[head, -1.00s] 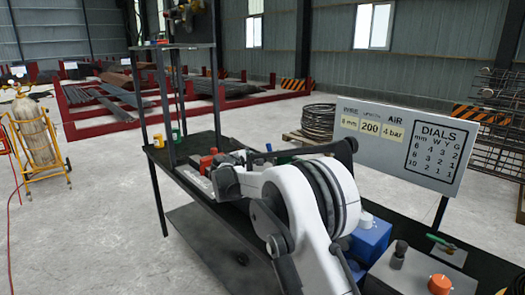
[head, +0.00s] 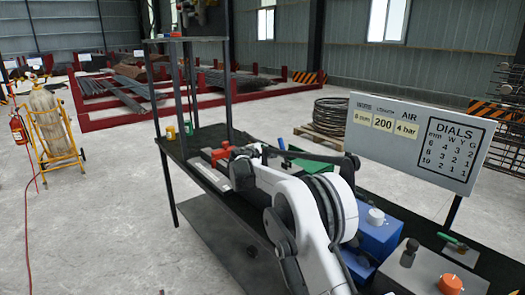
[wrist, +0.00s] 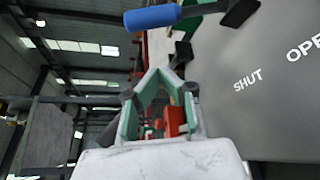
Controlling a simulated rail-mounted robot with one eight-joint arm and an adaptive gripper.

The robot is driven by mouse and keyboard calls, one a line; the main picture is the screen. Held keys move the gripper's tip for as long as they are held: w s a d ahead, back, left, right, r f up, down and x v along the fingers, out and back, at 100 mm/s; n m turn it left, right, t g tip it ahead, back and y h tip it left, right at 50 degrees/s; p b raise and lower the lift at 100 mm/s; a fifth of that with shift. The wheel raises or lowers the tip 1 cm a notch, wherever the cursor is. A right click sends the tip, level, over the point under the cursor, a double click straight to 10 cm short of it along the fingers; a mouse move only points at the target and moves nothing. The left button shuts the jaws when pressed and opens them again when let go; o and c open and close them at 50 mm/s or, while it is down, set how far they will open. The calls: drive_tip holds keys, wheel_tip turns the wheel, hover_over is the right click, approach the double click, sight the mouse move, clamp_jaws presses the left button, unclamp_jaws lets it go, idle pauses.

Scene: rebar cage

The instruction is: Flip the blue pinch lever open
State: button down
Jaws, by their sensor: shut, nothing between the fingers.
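The blue pinch lever (wrist: 165,17) shows at the top of the wrist view as a blue grip with a dark end at right. It lies in front of a grey panel (wrist: 245,100) lettered SHUT and OPEN. My gripper (wrist: 160,78) is in the middle of the wrist view, with green-edged fingers closed together and empty. The lever is beyond the fingertips, apart from them in the picture. In the head view my arm covers part of the bench, and I cannot make out the lever or the fingertips there.
A black bench (head: 205,225) carries a red block (head: 217,156), a blue box (head: 378,238) with a white knob, and a grey box with an orange knob (head: 450,285). A sign board (head: 420,140) stands at right. Open floor and a gas cylinder (head: 47,120) lie left.

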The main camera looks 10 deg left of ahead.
sight(283, 151)
drive_tip(key=x, duration=0.5)
drive_tip(key=shift+s+p, duration=0.1)
drive_tip(key=shift+p, duration=0.2)
drive_tip(key=shift+s+d+r+p, duration=0.1)
drive_tip(key=shift+s+d+r, duration=0.2)
drive_tip(key=shift+d, duration=0.25)
drive_tip(key=shift+s+d+r+p, duration=0.1)
drive_tip(key=shift+s+d+r, duration=0.2)
drive_tip(key=shift+d, duration=0.2)
drive_tip(key=shift+s+d+r+p, duration=0.1)
drive_tip(key=shift+s+d+r, duration=0.1)
drive_tip(key=shift+s+d, duration=0.25)
drive_tip(key=shift+d, duration=0.1)
drive_tip(key=shift+w+d, duration=0.1)
drive_tip(key=shift+d, duration=0.05)
